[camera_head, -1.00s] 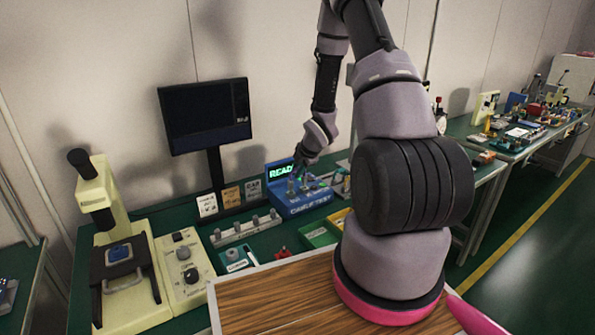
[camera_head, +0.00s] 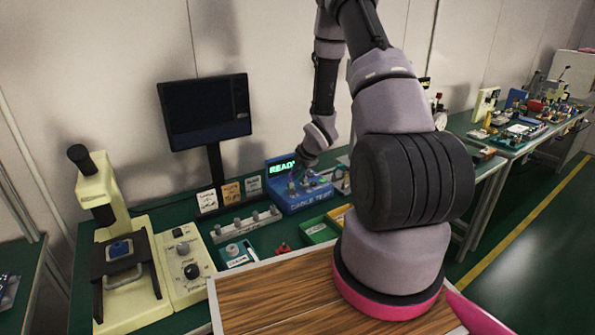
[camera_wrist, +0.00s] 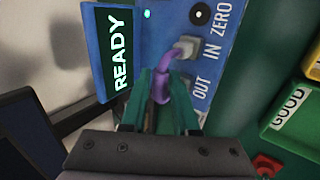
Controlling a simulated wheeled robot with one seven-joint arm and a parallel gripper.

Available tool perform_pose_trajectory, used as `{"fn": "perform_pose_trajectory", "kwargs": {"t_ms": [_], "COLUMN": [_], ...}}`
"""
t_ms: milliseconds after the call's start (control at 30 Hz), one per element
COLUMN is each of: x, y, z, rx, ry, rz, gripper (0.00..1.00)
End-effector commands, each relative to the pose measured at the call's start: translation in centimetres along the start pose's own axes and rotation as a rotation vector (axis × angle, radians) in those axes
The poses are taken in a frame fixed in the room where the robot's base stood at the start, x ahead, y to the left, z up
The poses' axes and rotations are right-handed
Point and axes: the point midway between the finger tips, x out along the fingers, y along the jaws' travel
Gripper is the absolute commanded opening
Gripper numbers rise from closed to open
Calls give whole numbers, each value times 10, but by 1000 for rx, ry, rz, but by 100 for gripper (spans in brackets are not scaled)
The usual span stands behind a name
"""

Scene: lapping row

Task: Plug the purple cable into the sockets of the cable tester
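The blue cable tester (camera_head: 296,199) stands on the green bench with its display lit READY. The wrist view shows the tester's face (camera_wrist: 178,14), its labels ZERO, IN and OUT, and a round black hole near ZERO. The purple cable (camera_wrist: 161,62) bends from a grey plug (camera_wrist: 186,46) seated at the IN socket down between my fingers. My gripper (camera_wrist: 161,90), with green fingers, is shut on the purple cable's other end, beside the OUT label. The tip of that end and the OUT socket opening are hidden. In the head view my gripper (camera_head: 297,171) is over the tester, too small for detail.
A monitor (camera_head: 205,112) and small cards (camera_head: 231,193) stand left of the tester. A rail with grey posts (camera_head: 243,226) and a green bin (camera_head: 318,231) lie in front. The green bin also shows at the right of the wrist view (camera_wrist: 283,138).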

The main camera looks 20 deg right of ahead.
Motion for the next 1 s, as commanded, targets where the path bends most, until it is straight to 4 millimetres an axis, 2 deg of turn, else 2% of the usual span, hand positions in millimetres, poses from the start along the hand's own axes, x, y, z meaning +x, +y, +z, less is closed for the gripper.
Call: {"fn": "perform_pose_trajectory", "kwargs": {"t_ms": [33,67,367,467,567,800,1000], "x": [0,0,-1,-8,-22,-71,-99], "y": [0,0,0,1,1,1,1], "z": [0,0,0,0,0,1,1], "rx": [0,0,0,0,1,0,0], "ry": [0,0,0,0,-1,-2,-1], "rz": [0,0,0,1,2,3,2], "gripper": [52,56,56,56,56,56,56]}}
